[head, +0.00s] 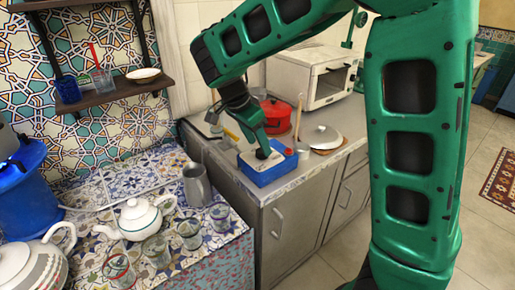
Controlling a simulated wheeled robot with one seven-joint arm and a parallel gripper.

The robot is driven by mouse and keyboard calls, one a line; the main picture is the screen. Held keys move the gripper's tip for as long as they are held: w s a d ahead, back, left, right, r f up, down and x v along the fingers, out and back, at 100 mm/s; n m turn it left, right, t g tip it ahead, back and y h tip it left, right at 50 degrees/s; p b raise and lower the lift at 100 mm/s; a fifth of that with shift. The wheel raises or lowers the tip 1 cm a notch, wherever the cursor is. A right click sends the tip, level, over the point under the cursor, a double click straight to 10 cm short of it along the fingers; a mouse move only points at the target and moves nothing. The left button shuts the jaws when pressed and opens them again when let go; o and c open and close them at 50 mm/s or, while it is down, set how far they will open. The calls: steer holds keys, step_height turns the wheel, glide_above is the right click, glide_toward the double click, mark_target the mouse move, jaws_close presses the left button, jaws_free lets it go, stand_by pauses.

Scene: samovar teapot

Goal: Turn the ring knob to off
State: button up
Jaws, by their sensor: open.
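My green arm reaches from the right over the counter, and my gripper (262,152) points down at the top of a blue box-like thing (268,174) on the counter's corner. The gripper is open; its fingers are small and dark here, and I cannot tell whether they touch the box. I cannot make out a ring knob for certain; the gripper covers part of the box's top. A small red-and-white part (303,150) shows at the box's right.
Behind the box are a red pot (277,116), a white lid (322,137) and a white oven (316,79). On the tiled table at left stand a white teapot (137,219), a grey pitcher (197,187) and several glasses. A wooden shelf (113,93) hangs at left.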

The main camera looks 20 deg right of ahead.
steer(key=shift+x, duration=1.4)
